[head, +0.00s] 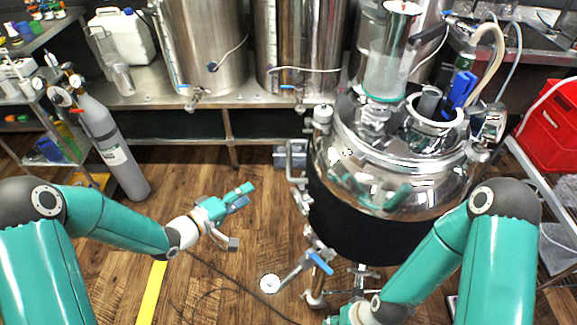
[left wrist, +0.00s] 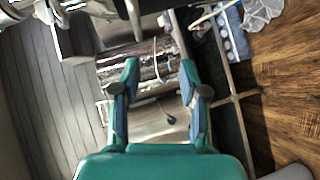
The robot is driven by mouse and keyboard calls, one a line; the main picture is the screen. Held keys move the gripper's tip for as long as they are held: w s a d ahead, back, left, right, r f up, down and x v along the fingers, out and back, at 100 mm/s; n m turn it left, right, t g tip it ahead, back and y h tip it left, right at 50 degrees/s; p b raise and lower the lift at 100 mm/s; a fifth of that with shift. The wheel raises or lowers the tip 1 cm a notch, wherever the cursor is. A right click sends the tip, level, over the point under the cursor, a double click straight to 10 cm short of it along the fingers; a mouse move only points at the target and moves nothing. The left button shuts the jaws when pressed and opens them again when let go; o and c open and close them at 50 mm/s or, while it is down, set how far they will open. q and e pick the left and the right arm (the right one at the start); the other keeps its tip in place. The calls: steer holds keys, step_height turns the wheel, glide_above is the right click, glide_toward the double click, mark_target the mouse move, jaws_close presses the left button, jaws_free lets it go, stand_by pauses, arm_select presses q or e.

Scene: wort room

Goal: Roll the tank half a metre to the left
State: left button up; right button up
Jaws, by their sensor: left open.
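The tank (head: 370,215) is a shiny steel vessel with a black jacket. It stands upright on a wheeled frame on the wood floor, right of centre in the head view. A side handle (head: 295,165) and a valve with a blue lever (head: 318,262) are on its left side. My left gripper (head: 241,216) is open and empty, to the left of the tank and apart from it. Its two spread fingers also show in the left wrist view (left wrist: 160,72). My right gripper (head: 340,318) is low at the tank's front, mostly cut off by the frame edge; its fingers are hidden.
A grey gas cylinder (head: 112,145) stands at the left beside a shelf rack. A steel bench (head: 240,98) with large vessels runs along the back. A red crate (head: 552,125) is at the right. Floor between cylinder and tank is mostly clear, with a thin cable and a yellow stripe (head: 151,292).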

mark_target(289, 161)
arm_select(q)
steer(key=shift+h, duration=0.7)
steer(key=r+x, duration=0.1)
steer(key=x, duration=0.4)
steer(key=p+x, duration=0.1)
steer(key=x, duration=0.5)
steer(key=r+x, duration=0.1)
steer(key=x, duration=0.5)
steer(key=shift+w+r, duration=0.25)
steer(key=shift+r, duration=0.2)
jaws_close()
steer(key=shift+a+f, duration=0.1)
